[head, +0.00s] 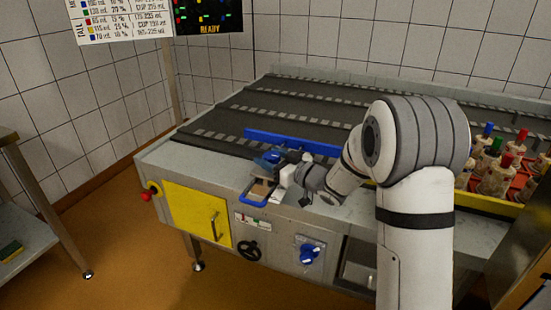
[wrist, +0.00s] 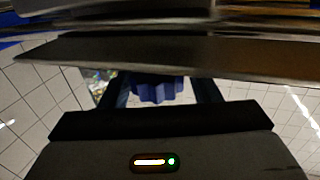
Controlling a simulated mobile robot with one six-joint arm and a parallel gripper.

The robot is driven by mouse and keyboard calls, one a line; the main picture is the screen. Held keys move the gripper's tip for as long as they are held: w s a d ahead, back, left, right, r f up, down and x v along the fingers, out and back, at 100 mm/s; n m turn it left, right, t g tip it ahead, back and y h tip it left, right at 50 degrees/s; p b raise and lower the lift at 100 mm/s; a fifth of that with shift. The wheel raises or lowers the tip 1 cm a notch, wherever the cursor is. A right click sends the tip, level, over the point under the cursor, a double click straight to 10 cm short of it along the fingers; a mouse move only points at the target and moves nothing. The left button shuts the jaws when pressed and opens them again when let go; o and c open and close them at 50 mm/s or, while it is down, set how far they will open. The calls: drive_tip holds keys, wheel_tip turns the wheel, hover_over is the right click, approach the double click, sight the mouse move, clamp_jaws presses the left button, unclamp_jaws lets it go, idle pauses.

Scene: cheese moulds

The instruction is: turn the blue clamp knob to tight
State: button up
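A dark blue ridged knob (wrist: 158,90) shows in the wrist view between the two dark fingers of my gripper (wrist: 160,92). The fingers stand apart, one on each side of the knob. Whether they touch it is too dark to tell. In the head view my gripper (head: 272,168) is over the front edge of the bench, by a blue part (head: 269,158). My arm and gripper hide much there, and the knob's setting is not readable. A separate blue dial (head: 309,253) with a white surround sits on the bench's front panel, apart from my gripper.
A blue bar (head: 290,141) lies along the ridged dark bench top (head: 285,108) behind my gripper. A blue handle (head: 254,203) is just below it. The front has a yellow door (head: 195,212), a black handwheel (head: 248,250) and a red button (head: 147,196). Bottles (head: 497,177) stand at right.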

drive_tip(key=c, duration=0.7)
drive_tip(key=shift+d, duration=0.25)
drive_tip(key=shift+s+a+f+m+t+h+b, duration=0.1)
drive_tip(key=shift+a+m+t+h+b, duration=0.25)
drive_tip(key=shift+m+t+h+b, duration=0.35)
drive_tip(key=m+t+h+b, duration=0.3)
drive_tip(key=h+b, duration=0.1)
drive_tip(key=b, duration=0.2)
drive_tip(key=shift+a+f+t, duration=0.1)
drive_tip(key=shift+f+t, duration=0.05)
drive_tip(key=shift+t, duration=0.15)
drive_tip(key=m+t+h+b, duration=0.1)
drive_tip(key=m+h+b, duration=0.1)
drive_tip(key=h+b, duration=0.1)
drive_tip(key=shift+r+m+t+h+b, duration=0.25)
drive_tip(key=shift+m+h, duration=0.3)
drive_tip(key=shift+h, duration=0.2)
drive_tip(key=shift+r+m+t+h+b, duration=0.1)
drive_tip(key=shift+m+t+h+b, duration=0.1)
drive_tip(key=shift+m+h, duration=0.45)
drive_tip(key=shift+r+h, duration=0.1)
drive_tip(key=shift+h, duration=0.3)
drive_tip(key=o, duration=1)
drive_tip(key=shift+c, duration=0.2)
